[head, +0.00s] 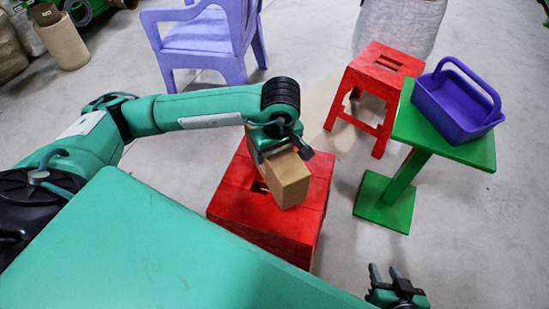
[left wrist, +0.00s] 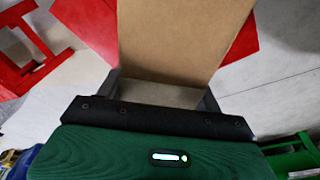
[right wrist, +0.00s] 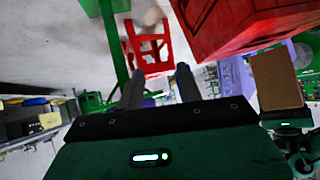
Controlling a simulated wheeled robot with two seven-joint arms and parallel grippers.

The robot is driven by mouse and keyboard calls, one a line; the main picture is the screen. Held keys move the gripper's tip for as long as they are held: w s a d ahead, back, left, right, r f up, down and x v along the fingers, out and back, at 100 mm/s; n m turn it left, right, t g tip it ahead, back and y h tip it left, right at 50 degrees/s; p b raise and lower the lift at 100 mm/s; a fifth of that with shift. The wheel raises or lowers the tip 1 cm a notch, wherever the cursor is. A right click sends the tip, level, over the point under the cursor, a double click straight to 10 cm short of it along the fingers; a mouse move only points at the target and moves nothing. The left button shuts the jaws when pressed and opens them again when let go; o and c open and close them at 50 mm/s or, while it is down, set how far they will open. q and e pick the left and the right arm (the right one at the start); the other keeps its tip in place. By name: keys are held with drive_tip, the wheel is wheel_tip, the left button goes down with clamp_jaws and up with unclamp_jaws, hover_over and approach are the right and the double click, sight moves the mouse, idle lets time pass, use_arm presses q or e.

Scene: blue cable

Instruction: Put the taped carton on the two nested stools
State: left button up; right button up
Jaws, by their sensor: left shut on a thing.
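The brown carton (head: 288,182) is held by my left gripper (head: 282,156) over the top of the large red stool (head: 232,197); I take this stool as the nested pair. The carton looks tilted, and I cannot tell whether it touches the seat. In the left wrist view the carton (left wrist: 180,40) fills the space between the fingers; no tape is clear. The carton also shows in the right wrist view (right wrist: 276,82), near the red stool (right wrist: 240,22). My right gripper (head: 388,274) is open and empty, low at the front, right of the stool.
Another red stool (head: 372,92) stands behind to the right. A green stand (head: 448,146) with a purple caddy (head: 452,108) is on the right. A purple chair (head: 210,42) stands at the back. Grey floor (head: 460,240) is clear at the front right.

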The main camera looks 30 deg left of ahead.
use_arm(q)
wheel_tip(320, 180, down, 3)
drive_tip(key=shift+r, duration=0.15)
drive_tip(key=shift+f, duration=0.4)
use_arm(e)
drive_tip(key=shift+w+a+t+y, duration=0.15)
drive_tip(key=shift+a+t+y, duration=0.15)
drive_tip(key=shift+a, duration=0.15)
use_arm(q)
drive_tip(key=shift+f+b, duration=0.1)
drive_tip(key=shift+b, duration=0.2)
drive_tip(key=o, duration=1.4)
drive_tip(key=shift+o, duration=0.2)
use_arm(e)
drive_tip(key=shift+a+r, duration=0.1)
drive_tip(key=shift+a, duration=0.15)
drive_tip(key=shift+d, duration=0.1)
